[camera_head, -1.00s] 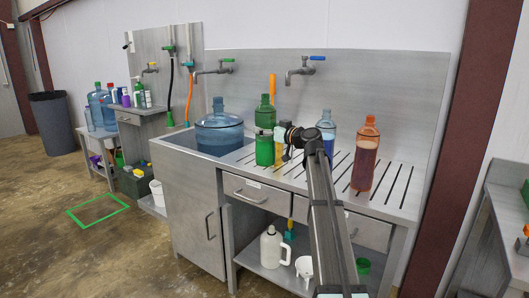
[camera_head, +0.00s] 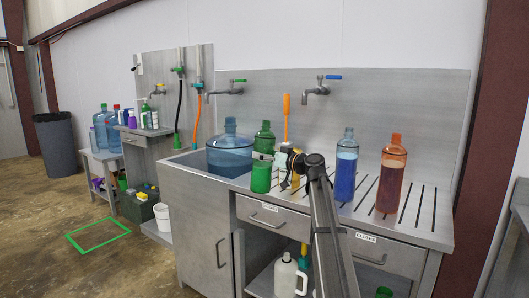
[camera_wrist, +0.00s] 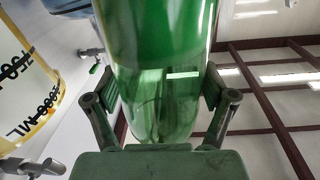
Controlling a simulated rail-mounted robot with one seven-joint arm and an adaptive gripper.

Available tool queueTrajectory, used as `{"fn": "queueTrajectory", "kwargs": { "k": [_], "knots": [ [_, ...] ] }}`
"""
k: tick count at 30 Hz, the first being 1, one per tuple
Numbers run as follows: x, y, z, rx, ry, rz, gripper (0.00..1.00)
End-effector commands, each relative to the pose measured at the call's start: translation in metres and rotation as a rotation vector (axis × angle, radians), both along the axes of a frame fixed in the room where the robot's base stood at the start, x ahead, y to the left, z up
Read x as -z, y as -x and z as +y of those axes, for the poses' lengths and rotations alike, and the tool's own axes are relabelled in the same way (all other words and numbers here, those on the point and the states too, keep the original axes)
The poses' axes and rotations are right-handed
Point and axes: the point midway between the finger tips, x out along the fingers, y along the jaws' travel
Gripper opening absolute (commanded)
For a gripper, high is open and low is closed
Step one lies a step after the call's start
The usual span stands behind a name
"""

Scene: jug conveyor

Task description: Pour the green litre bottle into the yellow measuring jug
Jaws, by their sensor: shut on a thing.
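The green litre bottle (camera_head: 261,179) is held upright by my gripper (camera_head: 279,161) above the bench. Green liquid fills its lower part. In the wrist view the bottle (camera_wrist: 160,60) stands between the two fingers (camera_wrist: 160,105), which are shut on its sides. The yellow measuring jug (camera_head: 295,182) is just right of the bottle in the head view, mostly hidden behind my wrist. The wrist view shows its printed scale wall upside down (camera_wrist: 30,70) at the left, apart from the bottle.
A large blue water jug (camera_head: 229,150) stands in the sink at left. A blue bottle (camera_head: 346,168) and an orange bottle (camera_head: 390,175) stand on the slatted bench (camera_head: 425,215) to the right. Taps (camera_head: 318,88) and an orange-handled tool (camera_head: 286,118) are behind.

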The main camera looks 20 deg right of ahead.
Motion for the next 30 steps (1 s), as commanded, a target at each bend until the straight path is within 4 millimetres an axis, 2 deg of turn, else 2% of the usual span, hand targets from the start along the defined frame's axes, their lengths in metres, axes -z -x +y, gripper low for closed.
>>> {"fn": "queueTrajectory", "kwargs": {
  "k": [1, 14, 25, 30],
  "knots": [
    [-0.0057, 0.0008, 0.0007, 0.000, -0.019, 0.007, 0.19],
    [-0.0117, 0.0023, 0.0039, 0.001, -0.174, 0.069, 0.19],
    [-0.0105, 0.0020, 0.0040, 0.000, -0.310, 0.126, 0.19],
    [-0.0065, 0.0013, 0.0037, 0.000, -0.305, 0.123, 0.19]
  ]
}}
